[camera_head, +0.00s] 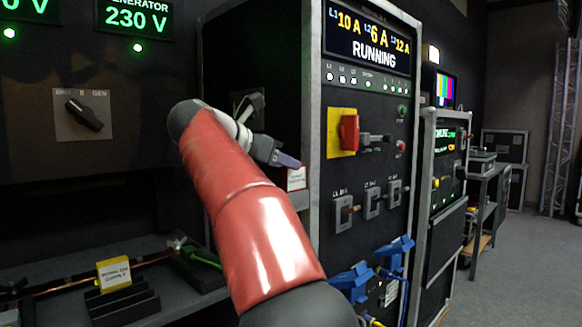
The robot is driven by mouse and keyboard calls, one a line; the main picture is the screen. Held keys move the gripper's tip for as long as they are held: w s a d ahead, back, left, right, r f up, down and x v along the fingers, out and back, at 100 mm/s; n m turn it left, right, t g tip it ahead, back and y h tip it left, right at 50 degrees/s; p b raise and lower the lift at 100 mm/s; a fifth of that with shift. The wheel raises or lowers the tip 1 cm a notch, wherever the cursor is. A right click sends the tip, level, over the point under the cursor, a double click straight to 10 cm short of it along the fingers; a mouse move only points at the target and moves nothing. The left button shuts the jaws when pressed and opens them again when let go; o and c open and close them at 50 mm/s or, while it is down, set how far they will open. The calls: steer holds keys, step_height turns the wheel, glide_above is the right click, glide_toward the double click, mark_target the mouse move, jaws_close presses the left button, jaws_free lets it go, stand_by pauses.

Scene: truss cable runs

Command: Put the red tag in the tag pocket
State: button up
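A small white card with a red edge and print (296,179), the only thing here that looks like the red tag, shows at the left edge of the tall cabinet. My gripper (288,162) is just above it, with its fingertips pointing right and down. The fingertips look close together and overlap the card's top edge in the picture. I cannot tell whether they hold the card or are only in front of it. I cannot make out the tag pocket for certain.
The tall cabinet (312,95) has a red handle on a yellow plate (344,133) and blue connectors (352,279) low down. A green cable (204,259) lies nearby. Open floor (520,265) is at right.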

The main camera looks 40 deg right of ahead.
steer(key=w+a+r+n+t+h, duration=0.1)
steer(key=a+r+n+t+h, duration=0.5)
steer(key=a+r+n+t, duration=0.6)
steer(key=w+a+f+n+t+y, duration=0.25)
steer(key=a+n+t+y, duration=0.65)
steer(key=a+n+y, duration=0.95)
steer(key=s+f+n+g+y, duration=0.1)
steer(key=s+f+n+g, duration=0.25)
steer(key=f+n, duration=0.45)
steer(key=s+f+n+g+y, duration=0.1)
steer(key=s+f+n+g, duration=0.25)
steer(key=f, duration=0.85)
steer(key=s+f+n+g+y, duration=0.1)
steer(key=s+f+n+g, duration=0.25)
steer(key=f+n, duration=0.5)
steer(key=s+d+f+n+g+h, duration=0.1)
steer(key=s+d+f+g, duration=0.1)
steer(key=s+f, duration=0.4)
steer(key=s+d+f+n+g+h, duration=0.1)
steer(key=s+d+f+g, duration=0.1)
steer(key=s+f+g, duration=0.2)
steer(key=s+f, duration=0.3)
steer(key=f, duration=0.3)
steer(key=shift+s+d+f, duration=0.2)
steer(key=shift+f, duration=0.2)
